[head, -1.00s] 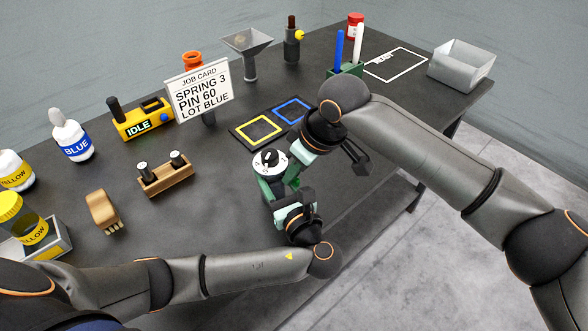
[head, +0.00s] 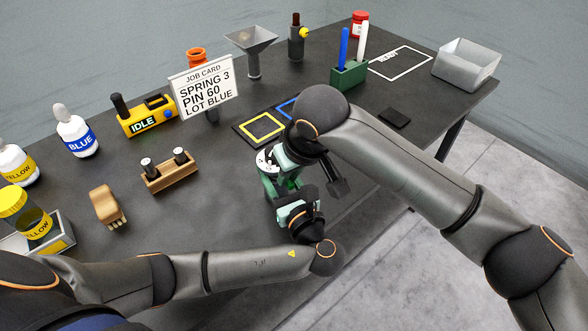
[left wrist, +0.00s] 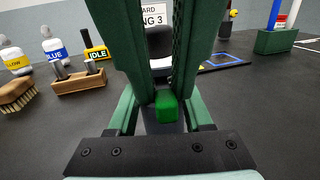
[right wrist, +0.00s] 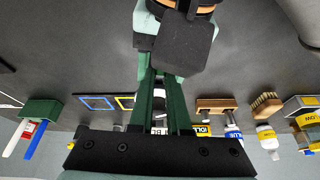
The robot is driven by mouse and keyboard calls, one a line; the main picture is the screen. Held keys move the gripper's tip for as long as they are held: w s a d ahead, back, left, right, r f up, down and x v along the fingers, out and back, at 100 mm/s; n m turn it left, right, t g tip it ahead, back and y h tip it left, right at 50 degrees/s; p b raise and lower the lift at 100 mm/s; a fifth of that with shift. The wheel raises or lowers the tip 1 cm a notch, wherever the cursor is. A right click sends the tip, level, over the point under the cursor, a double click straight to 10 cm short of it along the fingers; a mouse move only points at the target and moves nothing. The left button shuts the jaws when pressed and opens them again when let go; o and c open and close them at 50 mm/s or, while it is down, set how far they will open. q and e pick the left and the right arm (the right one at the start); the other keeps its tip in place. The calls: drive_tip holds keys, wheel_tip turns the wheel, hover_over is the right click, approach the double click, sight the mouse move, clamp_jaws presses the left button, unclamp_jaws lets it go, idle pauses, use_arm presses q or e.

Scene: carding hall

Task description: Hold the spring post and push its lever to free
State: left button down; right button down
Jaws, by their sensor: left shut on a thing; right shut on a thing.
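The spring post (head: 264,162) stands near the table's front edge, its white marked dial partly covered in the head view. My left gripper (head: 279,187) is shut on the post below the dial. In the left wrist view a bright green block (left wrist: 167,107) shows between its green fingers. My right gripper (head: 276,162) is over the dial from the right, shut on the lever as far as I can tell. The lever itself is hidden by the fingers. In the right wrist view a white bit of the dial (right wrist: 159,96) shows between the fingers.
The job card (head: 206,92) reads SPRING 3, PIN 60, LOT BLUE. Behind the post lies a mat with a yellow square (head: 252,140) and a blue one. A wooden pin holder (head: 170,176), a brush (head: 107,207) and the yellow IDLE box (head: 135,122) stand left.

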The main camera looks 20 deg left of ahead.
drive_tip(key=shift+s+a+m+t+h, duration=0.2)
drive_tip(key=shift+s+a+m+h, duration=0.1)
drive_tip(key=shift+m, duration=0.45)
drive_tip(key=shift+s+a+m+t+h, duration=0.2)
drive_tip(key=shift+s+a+m, duration=0.1)
drive_tip(key=shift+m, duration=0.45)
drive_tip(key=c, duration=0.9)
unclamp_jaws()
drive_tip(key=shift+o, duration=0.2)
drive_tip(key=shift+r, duration=0.1)
drive_tip(key=v, duration=1.2)
